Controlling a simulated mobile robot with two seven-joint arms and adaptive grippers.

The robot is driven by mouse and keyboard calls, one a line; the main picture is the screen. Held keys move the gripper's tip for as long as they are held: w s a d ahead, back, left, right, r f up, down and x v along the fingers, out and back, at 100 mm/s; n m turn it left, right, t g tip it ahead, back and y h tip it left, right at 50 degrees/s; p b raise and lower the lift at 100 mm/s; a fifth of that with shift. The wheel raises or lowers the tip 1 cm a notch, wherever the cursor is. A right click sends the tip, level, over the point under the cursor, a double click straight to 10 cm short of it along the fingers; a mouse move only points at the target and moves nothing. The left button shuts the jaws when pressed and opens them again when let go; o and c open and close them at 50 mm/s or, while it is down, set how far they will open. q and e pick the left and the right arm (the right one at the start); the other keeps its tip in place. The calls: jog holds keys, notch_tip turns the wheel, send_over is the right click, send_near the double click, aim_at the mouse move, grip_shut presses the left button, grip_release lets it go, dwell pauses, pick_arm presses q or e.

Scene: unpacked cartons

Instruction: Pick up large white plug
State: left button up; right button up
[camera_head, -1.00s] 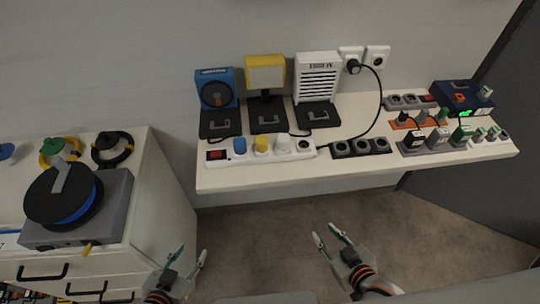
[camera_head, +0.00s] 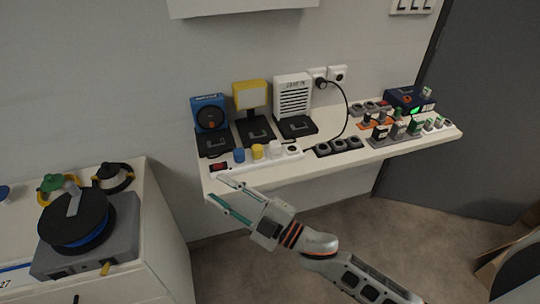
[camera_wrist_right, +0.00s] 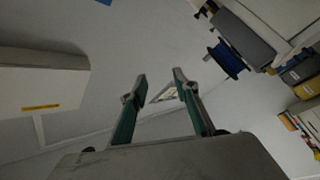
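The large white plug (camera_head: 276,149) stands upright in the white power strip (camera_head: 228,167) at the front left of the wall table, in the head view. A yellow plug (camera_head: 257,152) and a blue plug (camera_head: 239,156) stand to its left in the same strip. My right gripper (camera_head: 215,188) is open and empty near the table's front left edge, left of and nearer to me than the white plug. Its two fingers also show apart in the right wrist view (camera_wrist_right: 159,88), where the plug does not show. My left gripper is out of view.
Behind the strip stand a blue fan device (camera_head: 210,112), a yellow lamp (camera_head: 250,96) and a white heater (camera_head: 292,95). Black sockets (camera_head: 338,146) and several adapters are to the right. A cabinet with a cable reel (camera_head: 75,222) stands at left.

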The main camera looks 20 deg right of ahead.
jog(key=s+a+r+n+g+y, duration=0.2)
jog(key=a+r+n+g+y, duration=0.45)
jog(key=n, duration=0.55)
jog(key=n+g+h+b, duration=0.1)
jog(key=n+g+h, duration=0.3)
jog(key=n+h, duration=1.15)
send_near(276, 143)
jog(key=a+m+h, duration=0.2)
jog(key=m+h, duration=0.1)
jog(key=m, duration=0.1)
jog(key=shift+n, duration=0.25)
jog(key=x, duration=0.5)
jog(key=b+x, duration=0.1)
jog(key=x, duration=0.2)
jog(key=shift+w+a+f, duration=0.1)
jog(key=shift+a+f, duration=0.05)
jog(key=shift+a, duration=0.2)
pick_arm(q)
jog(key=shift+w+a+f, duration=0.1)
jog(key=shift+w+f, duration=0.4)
pick_arm(e)
grip_shut()
